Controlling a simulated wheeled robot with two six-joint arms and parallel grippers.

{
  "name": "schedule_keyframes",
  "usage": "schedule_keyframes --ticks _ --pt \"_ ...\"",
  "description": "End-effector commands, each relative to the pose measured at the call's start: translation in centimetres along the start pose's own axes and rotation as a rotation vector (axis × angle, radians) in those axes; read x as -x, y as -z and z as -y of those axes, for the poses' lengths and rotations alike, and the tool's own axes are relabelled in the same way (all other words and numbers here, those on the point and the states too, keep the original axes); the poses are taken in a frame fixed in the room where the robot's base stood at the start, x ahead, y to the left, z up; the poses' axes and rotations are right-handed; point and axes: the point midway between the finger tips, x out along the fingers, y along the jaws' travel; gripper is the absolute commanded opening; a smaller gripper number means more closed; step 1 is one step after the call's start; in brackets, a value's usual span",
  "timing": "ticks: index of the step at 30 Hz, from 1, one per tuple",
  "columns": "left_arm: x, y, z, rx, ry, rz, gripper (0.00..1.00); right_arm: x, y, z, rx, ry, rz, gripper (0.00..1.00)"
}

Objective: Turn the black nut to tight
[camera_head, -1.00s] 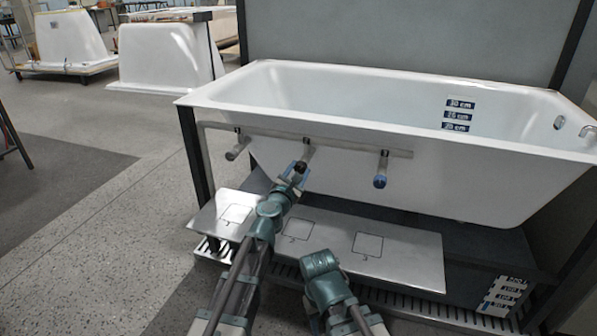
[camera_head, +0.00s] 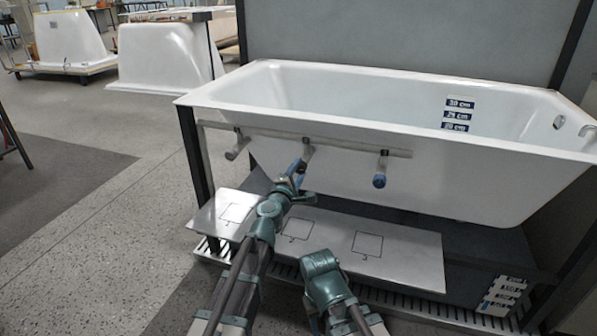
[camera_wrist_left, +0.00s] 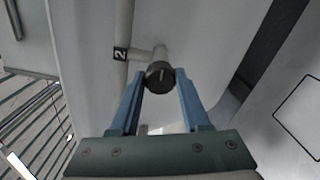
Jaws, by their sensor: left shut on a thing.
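The black nut (camera_wrist_left: 160,74) is a dark round cap with a pale line on its face, on the end of the middle pipe stub (camera_head: 308,151), by the tag marked 2 (camera_wrist_left: 121,54). In the left wrist view its line stands nearly upright, tilted slightly. My left gripper (camera_head: 298,168) has its blue fingers on both sides of the nut and is shut on it. In the head view the fingers hide most of the nut. My right arm shows low in the head view, but I cannot see its gripper.
A grey-capped stub (camera_head: 233,155) is to the left and a blue-capped stub (camera_head: 380,180) to the right on the same rail (camera_head: 345,146). The white bathtub (camera_head: 400,133) is behind. A metal plate (camera_head: 410,245) with marked squares lies below.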

Motion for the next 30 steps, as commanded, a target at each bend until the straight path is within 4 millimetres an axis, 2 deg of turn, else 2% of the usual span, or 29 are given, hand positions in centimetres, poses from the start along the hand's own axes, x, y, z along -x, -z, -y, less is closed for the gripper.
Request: schedule_keyframes --ticks 9,23,24,29,30 --pt "0.10 -0.05 0.06 -0.086 0.000 0.001 0.00 -0.04 0.00 0.00 0.000 0.000 0.000 0.50" --pt "0.12 -0.07 0.08 -0.098 0.001 0.001 0.00 -0.05 0.00 0.01 0.000 0.000 0.000 0.50" --pt "0.12 -0.07 0.08 -0.098 0.001 0.001 0.48 -0.05 0.00 0.00 0.000 0.000 0.000 0.50" --pt "0.10 -0.06 0.07 -0.097 0.000 0.001 0.76 -0.04 0.00 0.00 0.000 0.000 0.000 0.50" --pt "0.09 -0.05 0.06 -0.096 0.000 0.001 0.76 -0.04 0.00 0.00 0.000 0.000 0.000 0.50"
